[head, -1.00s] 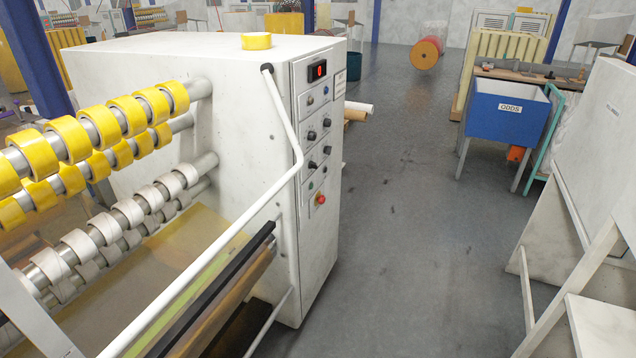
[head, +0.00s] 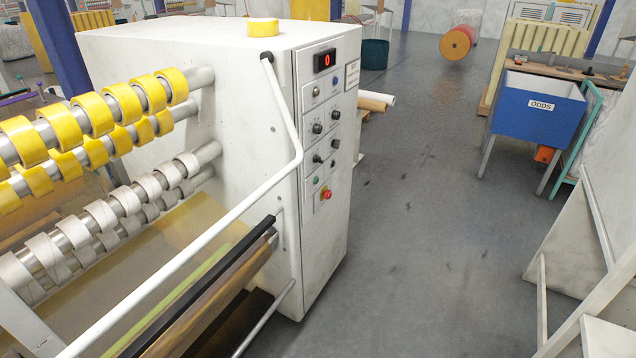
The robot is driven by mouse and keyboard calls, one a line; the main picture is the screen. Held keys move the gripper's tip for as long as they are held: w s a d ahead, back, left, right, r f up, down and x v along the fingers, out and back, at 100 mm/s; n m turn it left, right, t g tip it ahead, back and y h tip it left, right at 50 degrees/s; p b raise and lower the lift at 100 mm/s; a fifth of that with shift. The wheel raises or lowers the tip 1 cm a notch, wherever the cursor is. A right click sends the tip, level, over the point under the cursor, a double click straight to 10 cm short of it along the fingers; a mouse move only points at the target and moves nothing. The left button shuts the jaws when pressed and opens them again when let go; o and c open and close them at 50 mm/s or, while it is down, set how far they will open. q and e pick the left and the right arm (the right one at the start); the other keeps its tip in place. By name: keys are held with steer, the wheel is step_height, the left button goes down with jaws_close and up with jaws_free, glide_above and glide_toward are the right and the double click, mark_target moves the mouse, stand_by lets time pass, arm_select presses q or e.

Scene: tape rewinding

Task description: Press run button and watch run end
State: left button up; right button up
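The rewinding machine (head: 250,100) stands at the left with its control panel (head: 320,130) facing right. The panel has a red-lit display (head: 325,60), several dark knobs, small buttons, a green button (head: 315,180) and a red emergency button (head: 326,194). Which button is the run button cannot be read. Yellow tape rolls (head: 93,114) sit on the upper shafts and white cores (head: 101,215) on the lower shafts. A single yellow roll (head: 263,27) lies on top of the machine. Neither of my grippers is in view.
A white guard rail (head: 215,245) runs in front of the shafts. A blue bin labelled ODDS (head: 538,105) stands at the right, and a white frame (head: 590,235) at the near right. Open grey floor (head: 430,220) lies between them.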

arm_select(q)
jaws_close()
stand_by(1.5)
